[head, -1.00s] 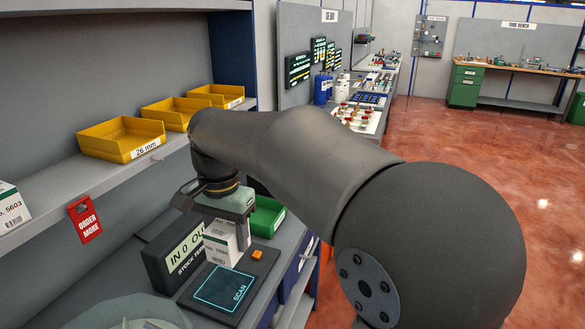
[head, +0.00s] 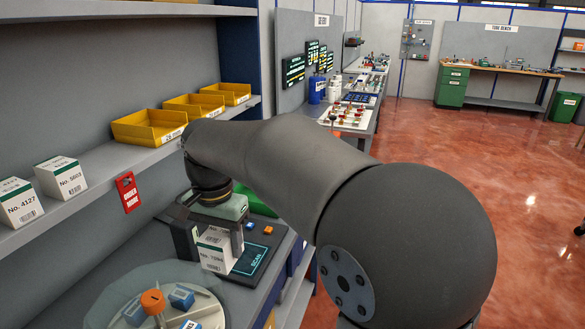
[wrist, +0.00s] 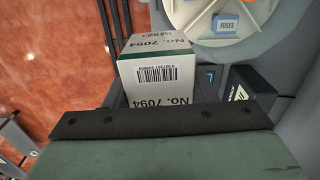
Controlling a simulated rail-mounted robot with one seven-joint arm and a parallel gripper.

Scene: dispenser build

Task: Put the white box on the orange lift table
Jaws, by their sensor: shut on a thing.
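My gripper (head: 218,226) is shut on a white box (head: 213,252) with a green-and-white top and the label No. 7094. The box hangs below the gripper, at the near left side of the black SCAN pad (head: 258,257). I cannot tell its exact height over the bench. The wrist view shows the box (wrist: 156,72) held beyond the dark front edge of the gripper, with its number and barcode visible. No orange lift table can be made out in either view.
A round turntable (head: 205,308) with blue pieces and an orange knob (head: 153,301) stands close at the near left. Two more white boxes, No. 4127 (head: 20,205) and No. 5603 (head: 62,178), and yellow bins (head: 150,127) stand on the shelf. Red floor lies open to the right.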

